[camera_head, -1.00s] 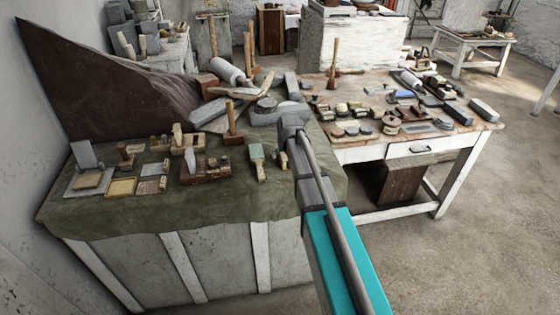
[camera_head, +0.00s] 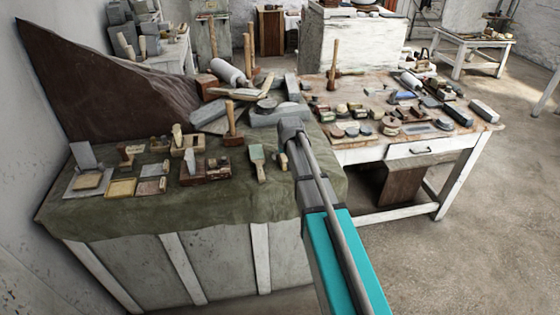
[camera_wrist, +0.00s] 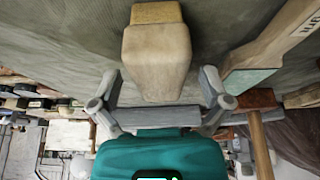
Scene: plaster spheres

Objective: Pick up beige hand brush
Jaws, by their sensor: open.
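A pale beige wooden block with a browner end, which looks like the beige hand brush (camera_wrist: 157,58), fills the upper middle of the wrist view. In the head view, a small part of it (camera_head: 283,161) shows just left of my arm on the green cloth. My gripper (camera_wrist: 160,78) is open, with one finger on each side of the block's near end in the wrist view. I cannot tell whether the fingers touch it. In the head view my arm hides the fingers.
A brush with a green part and wooden handle (camera_wrist: 262,60) lies close to the right finger in the wrist view. A wooden mallet (camera_head: 232,128) stands behind it on the cloth-covered table (camera_head: 150,212). A tool-covered white table (camera_head: 360,153) adjoins at right.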

